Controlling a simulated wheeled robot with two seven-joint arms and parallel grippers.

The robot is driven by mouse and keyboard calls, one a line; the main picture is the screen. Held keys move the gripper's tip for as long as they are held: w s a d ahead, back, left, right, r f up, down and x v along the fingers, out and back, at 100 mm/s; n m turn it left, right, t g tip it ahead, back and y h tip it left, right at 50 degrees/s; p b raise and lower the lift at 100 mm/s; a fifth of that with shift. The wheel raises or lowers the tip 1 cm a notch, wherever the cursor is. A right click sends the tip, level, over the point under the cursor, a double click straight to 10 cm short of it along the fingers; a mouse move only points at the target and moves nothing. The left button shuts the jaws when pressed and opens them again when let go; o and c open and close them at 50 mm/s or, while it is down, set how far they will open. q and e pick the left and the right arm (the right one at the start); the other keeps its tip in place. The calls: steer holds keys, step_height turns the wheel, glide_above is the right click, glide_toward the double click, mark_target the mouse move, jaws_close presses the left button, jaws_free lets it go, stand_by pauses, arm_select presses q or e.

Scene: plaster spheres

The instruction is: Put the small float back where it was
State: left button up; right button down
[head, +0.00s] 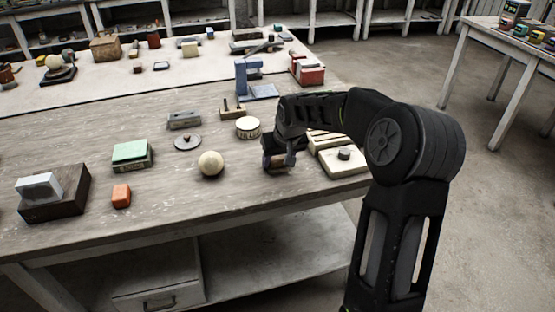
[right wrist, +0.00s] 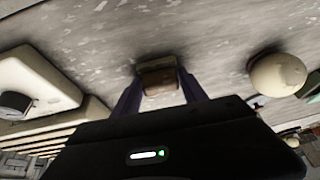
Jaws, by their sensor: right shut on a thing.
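My right gripper (head: 279,160) is over the right part of the workbench, near its front edge. It is shut on a small brown-and-tan block-like thing, which I take to be the small float (head: 279,170). In the right wrist view the float (right wrist: 158,66) sits between the two fingers (right wrist: 159,80), with the bench top close behind it. I cannot tell whether it touches the bench. Its lower side is hidden. My left gripper is not in view.
A plaster sphere (head: 210,163) lies left of the gripper. A pale block with a dark knob (head: 344,160) and a slatted piece (head: 325,140) are close on the right. The bench between sphere and gripper is clear.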

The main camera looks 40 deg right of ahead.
steer(key=c, duration=0.6)
jaws_free()
steer(key=shift+f, duration=0.1)
steer(key=v, duration=1.2)
steer(key=shift+s, duration=0.1)
